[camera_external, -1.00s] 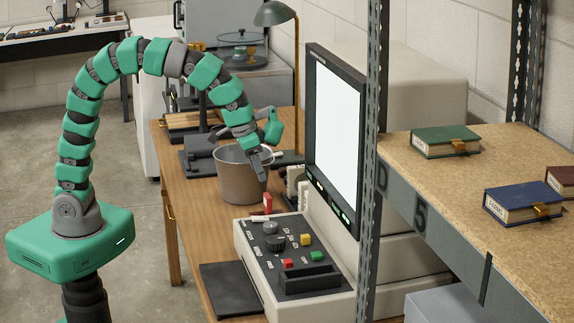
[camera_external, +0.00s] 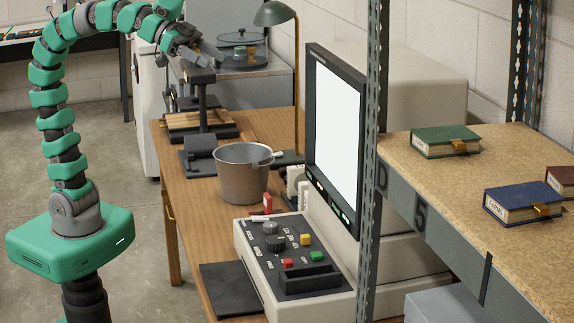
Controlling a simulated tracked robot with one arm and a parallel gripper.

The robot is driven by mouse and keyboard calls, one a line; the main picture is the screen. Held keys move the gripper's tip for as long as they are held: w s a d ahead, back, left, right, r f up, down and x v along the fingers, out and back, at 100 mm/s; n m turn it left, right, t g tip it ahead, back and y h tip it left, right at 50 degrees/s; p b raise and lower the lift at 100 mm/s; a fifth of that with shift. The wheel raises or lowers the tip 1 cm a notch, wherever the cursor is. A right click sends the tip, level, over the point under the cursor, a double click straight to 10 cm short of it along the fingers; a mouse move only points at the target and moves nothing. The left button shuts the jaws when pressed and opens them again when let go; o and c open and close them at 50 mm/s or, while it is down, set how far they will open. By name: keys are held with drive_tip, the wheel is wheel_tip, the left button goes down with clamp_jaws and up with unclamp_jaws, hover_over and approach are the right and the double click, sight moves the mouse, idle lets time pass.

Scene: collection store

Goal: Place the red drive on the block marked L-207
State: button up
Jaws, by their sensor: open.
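A small red piece (camera_external: 267,203), which looks like the red drive, stands upright on the wooden desk just right of the metal pot (camera_external: 243,175). Small pale blocks (camera_external: 296,180) stand behind it, against the monitor; any marking on them is too small to read, so I cannot tell which is L-207. My gripper (camera_external: 207,56) is open, with nothing seen in it. It is high above the back of the desk, up and left of the pot and well apart from the red piece.
A control console (camera_external: 290,262) with knobs and coloured buttons fills the desk front. A large monitor (camera_external: 333,140) stands behind it. A desk lamp (camera_external: 297,80) and a black stand (camera_external: 203,105) rise at the back.

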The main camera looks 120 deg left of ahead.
drive_tip(key=s+d+r+m+t, duration=0.1)
drive_tip(key=s+d+r, duration=0.1)
drive_tip(key=r, duration=0.2)
drive_tip(key=s+d+r+t+h, duration=0.1)
drive_tip(key=s+d+r, duration=0.1)
drive_tip(key=r, duration=0.1)
drive_tip(key=shift+s+r+m, duration=0.35)
drive_tip(key=shift+r+m, duration=0.05)
wheel_tip(320, 180, up, 4)
drive_tip(key=p, duration=0.4)
drive_tip(key=shift+r, duration=0.1)
